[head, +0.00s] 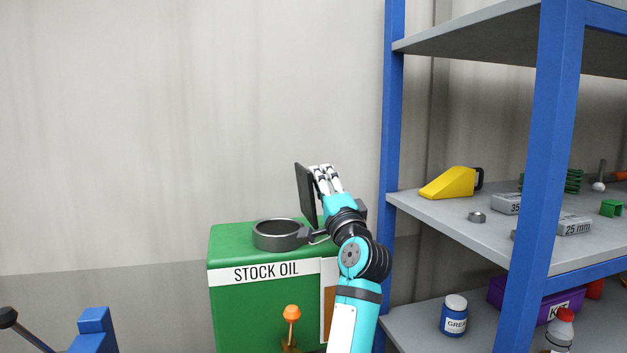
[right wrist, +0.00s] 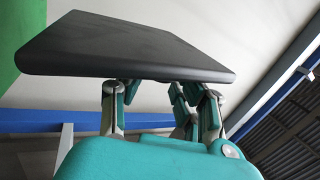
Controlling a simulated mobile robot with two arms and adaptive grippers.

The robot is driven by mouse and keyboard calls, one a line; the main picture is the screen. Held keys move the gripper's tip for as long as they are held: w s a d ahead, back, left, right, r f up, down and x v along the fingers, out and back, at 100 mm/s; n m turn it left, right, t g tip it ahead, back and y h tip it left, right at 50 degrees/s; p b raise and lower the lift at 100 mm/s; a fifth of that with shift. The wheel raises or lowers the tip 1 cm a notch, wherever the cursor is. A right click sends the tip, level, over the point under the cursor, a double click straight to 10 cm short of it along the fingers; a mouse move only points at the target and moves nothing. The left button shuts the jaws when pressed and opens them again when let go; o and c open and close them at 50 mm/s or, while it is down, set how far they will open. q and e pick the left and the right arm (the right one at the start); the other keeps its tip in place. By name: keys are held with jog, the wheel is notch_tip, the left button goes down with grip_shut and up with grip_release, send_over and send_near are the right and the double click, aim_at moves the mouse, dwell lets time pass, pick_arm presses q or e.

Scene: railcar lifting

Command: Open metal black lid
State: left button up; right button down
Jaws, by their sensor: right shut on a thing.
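The metal black lid (head: 307,196) stands raised and nearly upright above the round dark filler ring (head: 279,235) on top of the green stock oil tank (head: 265,305). The ring's opening is uncovered. My right gripper (head: 322,178) is shut on the lid from its right side. In the right wrist view, the lid (right wrist: 125,48) fills the top as a dark slab, with the fingers (right wrist: 165,92) against its near edge. The exact finger contact is partly hidden behind the lid. My left gripper is in neither view.
A blue-framed grey shelf (head: 490,236) stands close on the right, with a yellow wedge (head: 450,184), boxes and bottles. An orange-knobbed lever (head: 291,312) is at the tank's front. A blue object (head: 95,327) is at lower left. The air left of the lid is clear.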

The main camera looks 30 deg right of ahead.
jog(key=shift+d+f+m, duration=0.1)
jog(key=shift+d+m, duration=0.1)
jog(key=shift+m, duration=0.3)
jog(key=c, duration=1)
grip_release()
jog(key=shift+d+h, duration=0.1)
jog(key=shift+h, duration=0.3)
jog(key=v, duration=1.2)
jog(key=shift+f, duration=0.1)
